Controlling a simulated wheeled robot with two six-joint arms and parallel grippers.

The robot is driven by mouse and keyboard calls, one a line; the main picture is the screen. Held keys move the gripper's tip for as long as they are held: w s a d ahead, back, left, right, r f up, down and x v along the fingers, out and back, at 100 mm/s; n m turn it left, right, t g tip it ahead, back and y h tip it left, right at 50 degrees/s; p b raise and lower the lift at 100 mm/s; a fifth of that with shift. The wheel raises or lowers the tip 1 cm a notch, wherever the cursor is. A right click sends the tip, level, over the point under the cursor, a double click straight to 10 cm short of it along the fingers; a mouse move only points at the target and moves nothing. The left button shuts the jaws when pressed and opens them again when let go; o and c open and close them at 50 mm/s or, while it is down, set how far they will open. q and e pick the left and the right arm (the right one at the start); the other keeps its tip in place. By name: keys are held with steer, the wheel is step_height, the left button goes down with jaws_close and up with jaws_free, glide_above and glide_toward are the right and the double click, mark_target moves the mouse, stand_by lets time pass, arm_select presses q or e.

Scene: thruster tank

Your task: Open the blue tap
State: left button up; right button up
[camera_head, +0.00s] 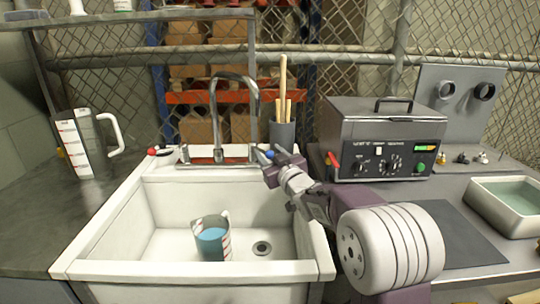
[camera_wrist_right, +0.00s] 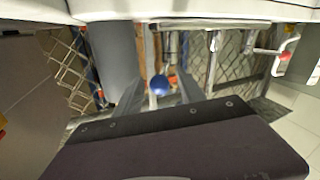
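The blue tap is the blue ball-ended handle (camera_head: 269,154) at the right end of the metal faucet (camera_head: 218,152) on the sink's back rim. My right gripper (camera_head: 274,163) is right at it and partly covers it in the head view. In the right wrist view, the blue ball (camera_wrist_right: 159,85) sits between the two grey fingers, which are apart, with a gap visible around the ball. Whether a finger touches the handle I cannot tell. The red-ended handle (camera_head: 152,151) is at the faucet's left end. My left gripper is out of view.
The white sink (camera_head: 110,232) holds a measuring jug with blue liquid (camera_head: 211,240). A grey holder with wooden sticks (camera_head: 282,134) stands just behind the blue handle. A metal control box (camera_head: 375,128) is to the right. A large jug (camera_head: 82,145) stands at left.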

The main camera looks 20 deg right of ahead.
step_height(320, 180, up, 4)
steer(key=shift+r+p, duration=0.15)
steer(key=shift+p, duration=1.1)
steer(key=s+d+r+p, duration=0.5)
steer(key=s+d+r, duration=0.1)
steer(key=s+d, duration=0.1)
steer(key=shift+s+d+r, duration=0.35)
steer(key=shift+s, duration=0.5)
